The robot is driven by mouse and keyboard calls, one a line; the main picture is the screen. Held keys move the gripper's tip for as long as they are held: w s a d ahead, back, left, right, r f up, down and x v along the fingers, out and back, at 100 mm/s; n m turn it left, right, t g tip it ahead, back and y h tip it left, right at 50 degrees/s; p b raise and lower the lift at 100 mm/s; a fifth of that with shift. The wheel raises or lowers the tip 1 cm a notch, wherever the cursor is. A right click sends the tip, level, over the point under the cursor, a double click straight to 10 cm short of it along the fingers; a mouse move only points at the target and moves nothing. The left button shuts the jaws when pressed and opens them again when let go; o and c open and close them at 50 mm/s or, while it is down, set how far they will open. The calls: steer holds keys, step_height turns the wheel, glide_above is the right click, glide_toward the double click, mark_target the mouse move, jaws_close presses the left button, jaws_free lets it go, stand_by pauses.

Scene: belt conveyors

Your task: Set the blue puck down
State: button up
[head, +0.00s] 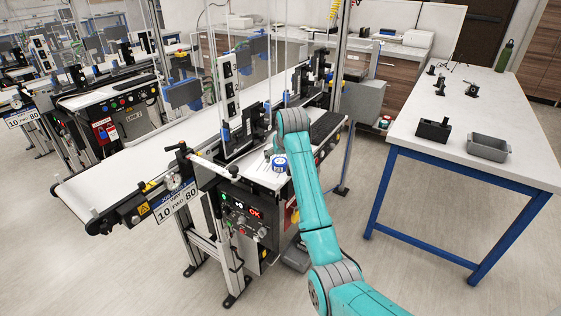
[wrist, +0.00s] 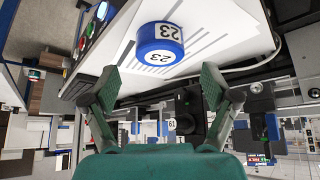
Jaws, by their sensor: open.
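The blue puck (head: 279,163) stands on the small white side shelf of the conveyor station in the head view. In the wrist view the blue puck (wrist: 160,46) has a white top and a white side label, both reading 23. It rests on the white surface (wrist: 222,30) with printed dark stripes. My gripper (wrist: 158,85) is open and empty, its two green fingers spread, with the puck just beyond the fingertips and apart from them. In the head view my arm reaches to the station, and my gripper is hidden behind its wrist links.
The white conveyor belt (head: 130,163) runs alongside the shelf. A control panel (head: 250,212) with buttons is below the shelf. A blue-legged table (head: 480,110) at the right holds a black bin (head: 433,130) and a grey tray (head: 488,147).

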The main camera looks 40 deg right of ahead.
steer(key=v, duration=0.7)
steer(key=shift+r, duration=0.15)
steer(key=shift+s, duration=0.1)
